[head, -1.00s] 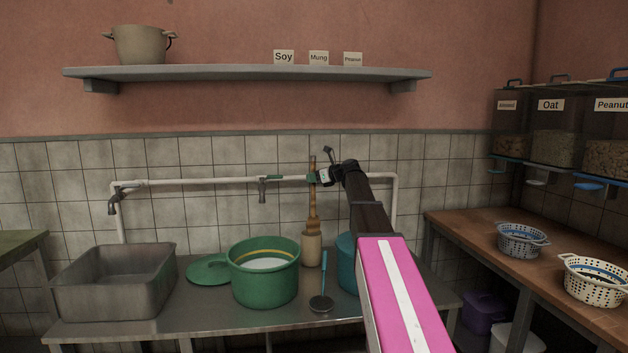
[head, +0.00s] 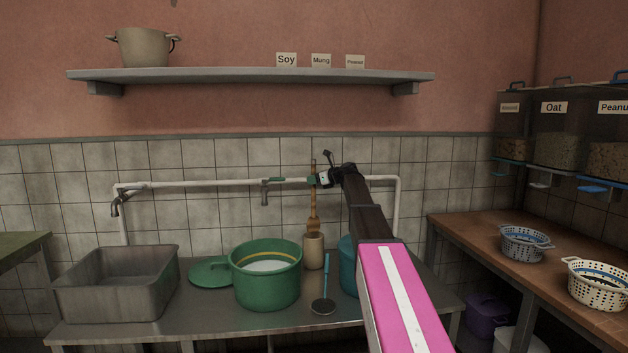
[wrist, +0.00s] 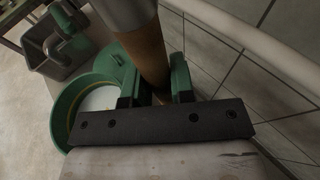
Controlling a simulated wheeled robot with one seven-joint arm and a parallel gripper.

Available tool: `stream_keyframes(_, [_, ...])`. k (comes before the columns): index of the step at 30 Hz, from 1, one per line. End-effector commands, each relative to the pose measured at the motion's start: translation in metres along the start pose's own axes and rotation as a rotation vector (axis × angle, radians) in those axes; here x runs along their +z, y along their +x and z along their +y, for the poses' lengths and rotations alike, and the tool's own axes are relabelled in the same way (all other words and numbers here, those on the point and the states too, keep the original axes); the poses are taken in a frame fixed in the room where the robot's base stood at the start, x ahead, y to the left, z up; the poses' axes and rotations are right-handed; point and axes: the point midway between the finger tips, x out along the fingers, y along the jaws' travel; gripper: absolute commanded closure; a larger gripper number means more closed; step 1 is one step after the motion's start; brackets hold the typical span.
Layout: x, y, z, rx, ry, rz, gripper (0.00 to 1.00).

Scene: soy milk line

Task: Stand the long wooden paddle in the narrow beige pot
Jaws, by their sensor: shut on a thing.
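The long wooden paddle (head: 314,206) stands nearly upright at the back of the steel table. The narrow beige pot (head: 313,252) is directly below it, and the paddle's lower end meets the pot's mouth and is hidden at the rim, apparently inside. My gripper (head: 313,179) is shut on the upper part of the paddle, well above the pot. In the wrist view the paddle (wrist: 148,62) runs between the green fingers (wrist: 156,88). The pot cannot be made out there.
A green pot (head: 266,283) stands left of the beige pot, with a ladle (head: 324,290) in front and a blue pot (head: 347,262) to the right, partly behind my arm. A water pipe (head: 222,183) runs along the wall behind. A steel basin (head: 118,290) sits at the left.

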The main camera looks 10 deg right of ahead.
Motion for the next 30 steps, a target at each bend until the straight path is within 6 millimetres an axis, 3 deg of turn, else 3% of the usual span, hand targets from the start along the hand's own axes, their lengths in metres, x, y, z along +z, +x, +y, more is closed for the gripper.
stream_keyframes(30, [-0.067,0.018,0.001,0.0,0.001,-0.001,1.0])
